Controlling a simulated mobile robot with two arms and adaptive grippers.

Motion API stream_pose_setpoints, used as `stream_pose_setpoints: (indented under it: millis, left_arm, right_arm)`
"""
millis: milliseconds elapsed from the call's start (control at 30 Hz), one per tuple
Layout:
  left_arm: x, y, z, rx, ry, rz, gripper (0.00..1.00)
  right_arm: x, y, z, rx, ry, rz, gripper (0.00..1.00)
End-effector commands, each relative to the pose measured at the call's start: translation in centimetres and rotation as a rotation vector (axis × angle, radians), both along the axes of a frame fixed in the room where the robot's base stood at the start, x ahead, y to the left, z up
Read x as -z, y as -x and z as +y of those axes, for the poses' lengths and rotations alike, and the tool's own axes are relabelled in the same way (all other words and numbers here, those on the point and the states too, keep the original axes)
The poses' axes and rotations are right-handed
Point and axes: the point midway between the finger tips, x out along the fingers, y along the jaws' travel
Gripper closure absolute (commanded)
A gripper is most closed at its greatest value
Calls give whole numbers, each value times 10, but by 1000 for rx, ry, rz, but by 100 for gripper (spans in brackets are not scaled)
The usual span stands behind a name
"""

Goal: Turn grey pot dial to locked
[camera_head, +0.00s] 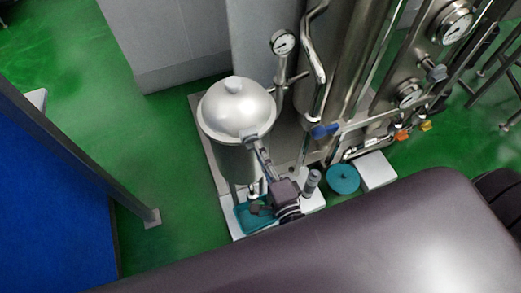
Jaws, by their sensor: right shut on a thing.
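The grey pot (237,108) stands upright left of the middle, with a domed lid and a round knob on top. My right gripper (254,146) reaches up to the front right side of the pot, just under the lid's rim. Its fingers are shut on a small part there, which looks like the pot's dial. The fingers cover most of this part, so its marking and turn cannot be read. My left gripper is not in view.
A pressure gauge (283,43) on a pipe stands behind the pot. Steel columns and a gauge panel (425,60) fill the right. A teal pump (243,217) sits below the pot, a teal disc (342,179) further right. Green floor (150,150) is free at left.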

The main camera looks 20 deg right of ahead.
Motion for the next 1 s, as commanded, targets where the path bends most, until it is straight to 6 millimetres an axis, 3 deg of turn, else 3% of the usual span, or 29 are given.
stream_pose_setpoints:
  millis: [200, 233, 367, 667, 833, 1000]
  left_arm:
    - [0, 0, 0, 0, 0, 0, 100]
    - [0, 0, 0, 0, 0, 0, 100]
    - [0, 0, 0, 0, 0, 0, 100]
    - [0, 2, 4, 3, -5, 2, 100]
    - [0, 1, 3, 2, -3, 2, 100]
    - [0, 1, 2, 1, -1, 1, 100]
  right_arm:
    - [1, 0, 0, 1, -3, 1, 100]
    - [1, 0, 0, 1, -3, 1, 89]
    - [1, 0, 0, 1, -2, 1, 74]
    - [0, 1, 0, 0, -1, 1, 73]
    - [1, 19, -1, 0, 1, 3, 73]
    - [1, 55, -2, -1, -1, 5, 73]
